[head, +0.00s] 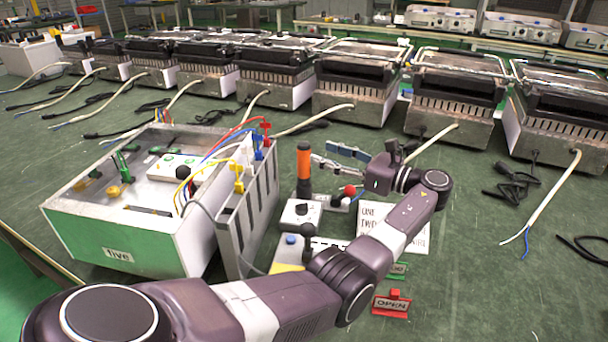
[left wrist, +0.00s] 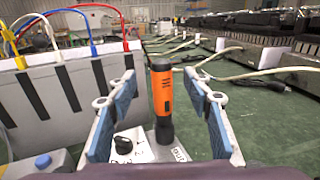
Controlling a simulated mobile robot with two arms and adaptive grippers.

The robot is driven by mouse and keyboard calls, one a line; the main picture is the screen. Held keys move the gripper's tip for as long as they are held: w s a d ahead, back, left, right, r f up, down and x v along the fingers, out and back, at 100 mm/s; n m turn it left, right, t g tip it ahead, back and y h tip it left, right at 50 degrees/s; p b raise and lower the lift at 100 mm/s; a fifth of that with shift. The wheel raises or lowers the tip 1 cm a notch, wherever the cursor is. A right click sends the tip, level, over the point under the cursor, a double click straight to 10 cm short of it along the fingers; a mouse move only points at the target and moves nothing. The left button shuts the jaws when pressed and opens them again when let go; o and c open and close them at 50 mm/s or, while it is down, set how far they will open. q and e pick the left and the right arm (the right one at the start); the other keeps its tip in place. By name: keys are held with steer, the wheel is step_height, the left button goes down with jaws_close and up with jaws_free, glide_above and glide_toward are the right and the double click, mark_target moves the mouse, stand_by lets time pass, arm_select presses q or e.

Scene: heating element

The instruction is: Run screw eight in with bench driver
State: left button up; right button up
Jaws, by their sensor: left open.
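The bench driver (head: 303,165), orange with a black lower part, stands upright on a light base in the head view. It also shows in the left wrist view (left wrist: 162,95). My left gripper (head: 322,154) is open, its blue-padded fingers pointing left toward the driver. In the left wrist view the driver appears between the spread fingers, with a gap on each side; I cannot tell whether it is within their reach. My right gripper is not in view. I cannot make out screw eight in either view.
A white knob box (head: 300,214) and a red ball (head: 349,190) are near the driver. Several heating units (head: 455,95) line the back.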

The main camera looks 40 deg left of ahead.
mark_target(310, 146)
arm_select(q)
steer(key=a, duration=0.5)
steer(key=s+a+b, duration=0.1)
steer(key=a, duration=0.1)
steer(key=shift+a+r, duration=0.25)
steer(key=shift+a, duration=0.05)
jaws_close()
steer(key=shift+r, duration=0.1)
